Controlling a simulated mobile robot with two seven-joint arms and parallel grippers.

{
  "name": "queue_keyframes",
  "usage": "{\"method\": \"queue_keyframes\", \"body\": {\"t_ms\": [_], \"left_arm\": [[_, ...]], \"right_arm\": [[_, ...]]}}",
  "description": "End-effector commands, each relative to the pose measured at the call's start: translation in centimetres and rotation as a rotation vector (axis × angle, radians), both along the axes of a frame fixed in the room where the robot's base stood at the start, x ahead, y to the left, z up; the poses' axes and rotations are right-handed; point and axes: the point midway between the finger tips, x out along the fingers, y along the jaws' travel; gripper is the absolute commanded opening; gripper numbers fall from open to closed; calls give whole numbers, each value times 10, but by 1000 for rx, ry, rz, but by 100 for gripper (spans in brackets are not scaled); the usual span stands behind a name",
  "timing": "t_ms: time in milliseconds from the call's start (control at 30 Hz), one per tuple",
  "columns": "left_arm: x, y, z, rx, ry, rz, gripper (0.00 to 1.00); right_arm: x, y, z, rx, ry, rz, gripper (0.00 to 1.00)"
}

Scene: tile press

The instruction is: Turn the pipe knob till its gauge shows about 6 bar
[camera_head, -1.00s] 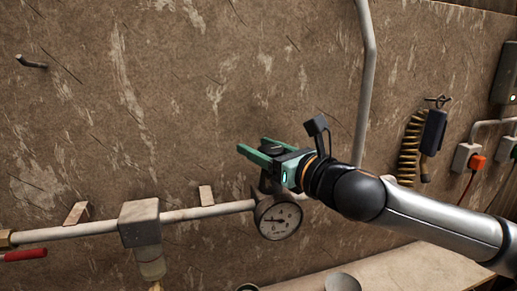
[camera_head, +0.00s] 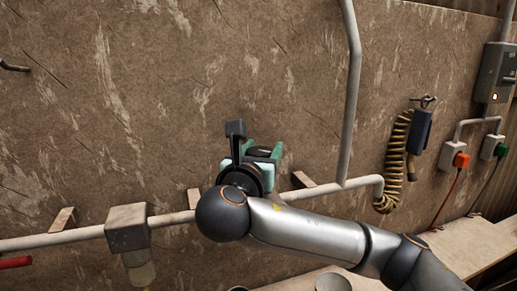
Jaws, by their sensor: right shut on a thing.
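The dark pipe knob (camera_head: 258,152) shows only in part, between the green fingers of my right gripper (camera_head: 262,154). The gripper is shut on the knob, with its body and wrist in front, below the fingers. The gauge is hidden behind my right wrist and forearm, so no needle reading shows. The grey pipe (camera_head: 72,237) runs along the wall to the knob and continues to the right of it. My left gripper is not in view.
A box-shaped filter (camera_head: 127,228) with a clear bowl is on the pipe at left. A red lever (camera_head: 14,262) shows at the left edge. A coiled hose (camera_head: 397,160) and orange plug (camera_head: 461,160) are at right. A bench (camera_head: 455,249) lies below.

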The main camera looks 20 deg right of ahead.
Motion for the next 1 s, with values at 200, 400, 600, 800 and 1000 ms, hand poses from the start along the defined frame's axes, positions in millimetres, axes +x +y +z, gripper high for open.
{"method": "queue_keyframes", "body": {"t_ms": [200, 400, 600, 800, 1000], "left_arm": [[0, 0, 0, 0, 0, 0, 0], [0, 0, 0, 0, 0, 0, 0], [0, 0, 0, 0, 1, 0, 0], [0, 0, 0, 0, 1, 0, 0], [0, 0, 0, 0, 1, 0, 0]], "right_arm": [[-3, -3, -4, 6, 13, -205, 3], [-7, -7, -4, 1, 16, -396, 3], [-12, -10, -3, -2, 16, -575, 3], [-16, -12, -2, -3, 13, -723, 3], [-20, -14, -1, -4, 9, -825, 3]]}}
